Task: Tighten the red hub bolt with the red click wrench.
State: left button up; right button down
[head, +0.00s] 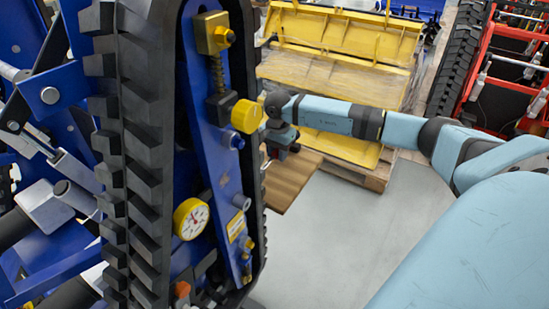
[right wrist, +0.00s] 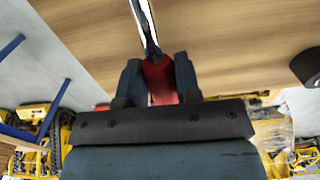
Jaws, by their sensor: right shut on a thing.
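My right gripper (head: 279,147) is beside the upright track of the blue carrier, above a wooden board; the gripper also shows in the right wrist view (right wrist: 158,75). It is shut on the red click wrench (right wrist: 160,82). The wrench's red handle lies between the two dark fingers, and its metal shaft points away over the wood. In the head view the wrench is too small and partly covered to make out clearly. I cannot pick out the red hub bolt in either view. My left gripper is not in view.
The blue carrier's black track (head: 140,150) stands close on the left, with a yellow round cap (head: 246,116) and a dial gauge (head: 191,219) on its frame. The wooden board (head: 291,181) lies below the gripper. A yellow machine (head: 345,45) stands behind. Grey floor (head: 330,240) is clear.

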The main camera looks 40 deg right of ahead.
aim_at(277, 150)
jog(key=shift+r+p, duration=1.8)
jog(key=shift+r, duration=1.7)
jog(key=shift+s+f, duration=0.1)
